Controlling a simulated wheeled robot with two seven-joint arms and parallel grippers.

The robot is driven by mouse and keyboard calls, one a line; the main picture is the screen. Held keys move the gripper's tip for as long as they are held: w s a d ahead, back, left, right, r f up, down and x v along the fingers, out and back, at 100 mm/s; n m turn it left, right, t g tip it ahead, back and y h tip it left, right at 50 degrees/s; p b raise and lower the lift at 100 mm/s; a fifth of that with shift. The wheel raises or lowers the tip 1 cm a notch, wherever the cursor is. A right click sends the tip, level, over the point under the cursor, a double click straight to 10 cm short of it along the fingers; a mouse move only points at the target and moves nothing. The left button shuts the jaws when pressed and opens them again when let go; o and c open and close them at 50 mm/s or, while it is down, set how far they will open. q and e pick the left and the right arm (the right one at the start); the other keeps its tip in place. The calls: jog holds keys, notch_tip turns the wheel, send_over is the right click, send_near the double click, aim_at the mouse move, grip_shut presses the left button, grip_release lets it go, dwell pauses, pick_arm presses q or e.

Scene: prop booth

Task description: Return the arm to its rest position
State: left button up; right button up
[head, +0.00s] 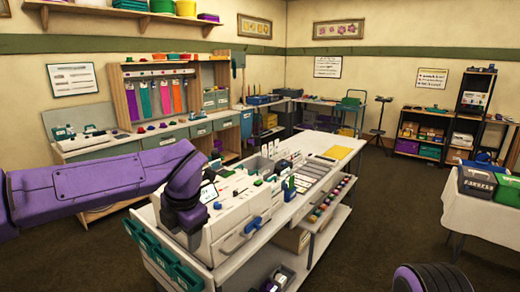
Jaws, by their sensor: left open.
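My left arm (95,188), in purple covering, reaches in from the left edge of the head view. Its wrist bends down, and my left gripper (187,222) hangs over the near left end of the white worktable (300,217). The jaws are small and dark here; they are open, and I see nothing held between them. The gripper hides part of the white equipment behind it. I cannot tell whether it touches anything. Only a dark ribbed part of my right arm (430,279) shows at the bottom right; its gripper is outside the picture.
The worktable carries a white machine (240,225), trays and small items. Green bins (160,255) hang on its near side. A counter (95,143) and pegboard stand behind my left arm. A cloth-covered table (480,218) holds crates at right. The carpet between is clear.

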pick_arm(q)
jog(key=s+a+f+m+t+y+b, duration=0.1)
jog(key=s+a+f+m+t+y, duration=0.15)
jog(key=f+m, duration=0.75)
jog(key=s+a+f+m+t+y+b, duration=0.1)
jog(key=a+f+m+t, duration=0.2)
jog(key=f, duration=1.5)
jog(key=s+a+f+m+g+b, duration=0.1)
jog(key=s+a+f+m, duration=0.1)
jog(key=s+f, duration=0.4)
jog(key=s+a+f+m+g+h+b, duration=0.1)
jog(key=s+f, duration=0.5)
jog(key=s, duration=0.7)
jog(key=s+a+f+m+g+h+b, duration=0.1)
jog(key=s+a+f+m, duration=0.4)
jog(key=s, duration=0.5)
jog(key=shift+s+f+m+g, duration=0.25)
jog(key=shift+f+m+g, duration=0.15)
jog(key=shift+f+g, duration=0.45)
